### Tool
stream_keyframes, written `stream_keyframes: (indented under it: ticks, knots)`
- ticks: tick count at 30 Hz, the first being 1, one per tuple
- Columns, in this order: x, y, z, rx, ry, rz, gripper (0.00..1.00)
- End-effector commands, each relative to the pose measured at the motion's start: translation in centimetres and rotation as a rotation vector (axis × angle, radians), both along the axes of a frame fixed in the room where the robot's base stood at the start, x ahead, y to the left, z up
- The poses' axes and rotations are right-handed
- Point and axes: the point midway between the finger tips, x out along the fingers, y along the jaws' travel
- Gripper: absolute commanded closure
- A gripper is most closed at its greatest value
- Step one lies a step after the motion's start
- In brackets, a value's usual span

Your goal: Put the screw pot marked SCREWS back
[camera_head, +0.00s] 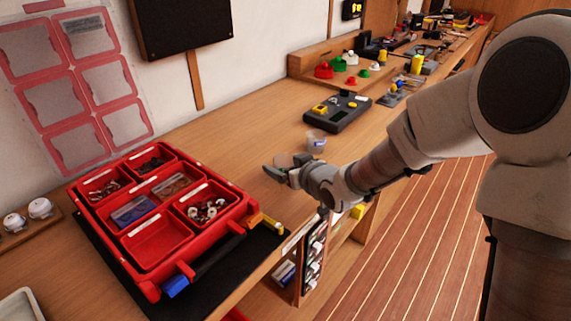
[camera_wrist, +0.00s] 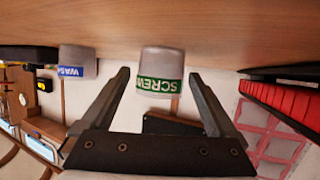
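The screw pot (camera_wrist: 160,72) is a pale cup with a green label reading "SCREW", its last part out of sight. It stands on the bench and looks upside down in the wrist view. It also shows faintly by my gripper in the head view (camera_head: 284,159). My gripper (camera_head: 283,168) is open. In the wrist view its fingers (camera_wrist: 160,74) lie on either side of the pot, with a gap on both sides. The red case (camera_head: 247,207) at the left has several filled compartments and an empty one (camera_head: 157,243) at its near end.
A second pot with a blue label (camera_head: 316,140) stands just behind my gripper; its label starts "WAS" in the wrist view (camera_wrist: 78,62). A dark tray (camera_head: 337,122) lies further back. The bench between the case and my gripper is clear.

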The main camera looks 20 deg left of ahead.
Motion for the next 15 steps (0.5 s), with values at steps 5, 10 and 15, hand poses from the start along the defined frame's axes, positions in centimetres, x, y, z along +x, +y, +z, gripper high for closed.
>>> stream_keyframes:
  ticks: [5, 10, 15]
  knots:
    - [0.0, 0.0, 0.0, 0.0, 0.0, 0.0, 0.06]
    - [-0.1, -0.2, 0.7, 0.0, 0.0, -0.001, 0.06]
    - [-2.2, -2.3, 1.9, -0.001, -0.001, -0.003, 0.06]
